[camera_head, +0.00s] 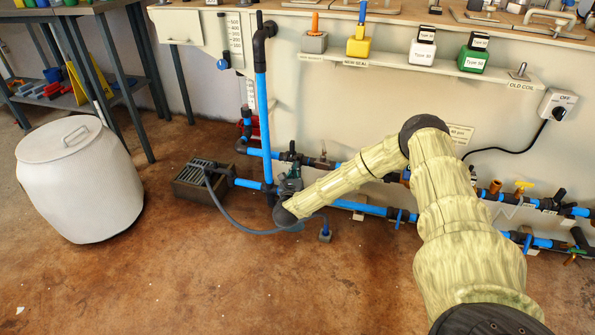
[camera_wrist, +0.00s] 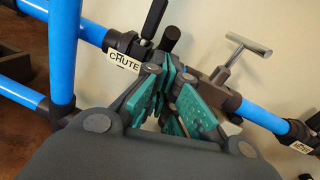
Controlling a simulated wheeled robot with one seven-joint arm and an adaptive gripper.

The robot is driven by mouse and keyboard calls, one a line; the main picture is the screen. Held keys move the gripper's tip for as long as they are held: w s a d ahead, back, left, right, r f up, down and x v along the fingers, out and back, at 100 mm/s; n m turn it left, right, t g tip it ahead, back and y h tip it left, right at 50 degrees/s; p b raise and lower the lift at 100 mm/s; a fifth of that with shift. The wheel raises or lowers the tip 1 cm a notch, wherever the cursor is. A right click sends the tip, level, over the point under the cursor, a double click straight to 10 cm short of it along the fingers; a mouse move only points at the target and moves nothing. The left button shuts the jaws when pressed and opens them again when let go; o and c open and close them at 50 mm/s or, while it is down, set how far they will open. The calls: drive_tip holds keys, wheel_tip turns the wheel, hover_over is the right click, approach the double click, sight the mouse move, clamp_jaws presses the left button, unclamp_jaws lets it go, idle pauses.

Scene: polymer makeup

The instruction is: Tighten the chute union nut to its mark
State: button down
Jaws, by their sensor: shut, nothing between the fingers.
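A white "CHUTE" label (camera_wrist: 124,61) hangs at a dark fitting (camera_wrist: 120,40) on the blue pipe in the wrist view. Two black handles or stems rise beside it. I cannot tell which dark part is the union nut, and no mark on it can be made out. My gripper (camera_wrist: 171,82), with teal finger pads, is shut and empty just right of the label, in front of the pipe, hiding part of it. Whether it touches the fitting is unclear. In the head view my gripper (camera_head: 290,182) is small beside the upright blue pipe (camera_head: 263,115).
A metal T-handle (camera_wrist: 246,47) stands up from a dark brown block (camera_wrist: 225,98) right of my fingers. A grey hose (camera_head: 232,222) loops to a drain box (camera_head: 200,178). A white drum (camera_head: 80,185) stands left. Open floor lies in front.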

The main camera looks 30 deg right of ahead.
drive_tip(key=shift+w+d+r+g+y, duration=0.15)
drive_tip(key=shift+r+g+y, duration=0.2)
drive_tip(key=shift+r, duration=0.45)
drive_tip(key=f+p+v, duration=0.1)
drive_tip(key=p+v, duration=0.1)
drive_tip(key=v, duration=1.1)
drive_tip(key=shift+s+f, duration=0.2)
drive_tip(key=shift+f, duration=0.25)
